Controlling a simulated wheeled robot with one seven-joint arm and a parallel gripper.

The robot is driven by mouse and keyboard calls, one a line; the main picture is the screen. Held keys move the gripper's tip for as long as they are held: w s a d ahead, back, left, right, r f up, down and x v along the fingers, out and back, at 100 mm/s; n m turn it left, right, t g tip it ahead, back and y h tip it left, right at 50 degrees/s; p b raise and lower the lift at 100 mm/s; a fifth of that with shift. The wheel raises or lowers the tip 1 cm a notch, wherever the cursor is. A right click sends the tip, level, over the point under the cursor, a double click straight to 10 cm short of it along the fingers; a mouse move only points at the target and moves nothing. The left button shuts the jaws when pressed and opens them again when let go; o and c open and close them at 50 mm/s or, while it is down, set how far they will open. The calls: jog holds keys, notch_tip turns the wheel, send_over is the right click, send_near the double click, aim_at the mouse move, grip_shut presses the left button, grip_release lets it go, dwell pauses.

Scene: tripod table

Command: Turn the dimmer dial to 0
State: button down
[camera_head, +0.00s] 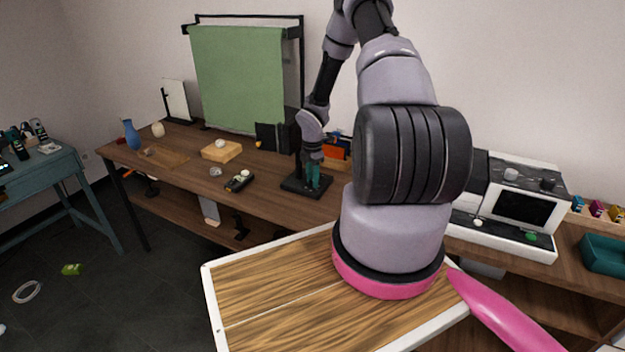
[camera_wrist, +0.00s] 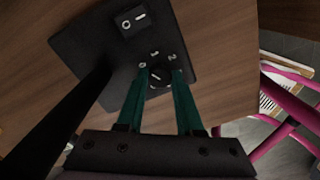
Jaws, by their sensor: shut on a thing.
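The dimmer dial (camera_wrist: 158,78) is a small round black knob on a flat black base (camera_wrist: 85,45). Small pale marks sit around its upper side in the wrist view; I cannot read them. A thin pale line shows on the knob, but which mark it points at is unclear. My gripper (camera_wrist: 159,80) has green fingers, one on each side of the knob, shut on it. In the head view my gripper (camera_head: 313,183) reaches down to the black base (camera_head: 296,186) on the brown table, and the dial is hidden there.
A black rocker switch (camera_wrist: 133,19) with pale marks is on the same base. A dark post rises at its left in the wrist view. On the table stand a wooden block (camera_head: 222,153), a small black device (camera_head: 239,182), an orange item (camera_head: 334,148) and a white machine (camera_head: 515,210).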

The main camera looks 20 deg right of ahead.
jog(key=shift+n, duration=1.1)
jog(key=c, duration=0.5)
grip_release()
jog(key=shift+c, duration=0.2)
notch_tip(320, 180, up, 11)
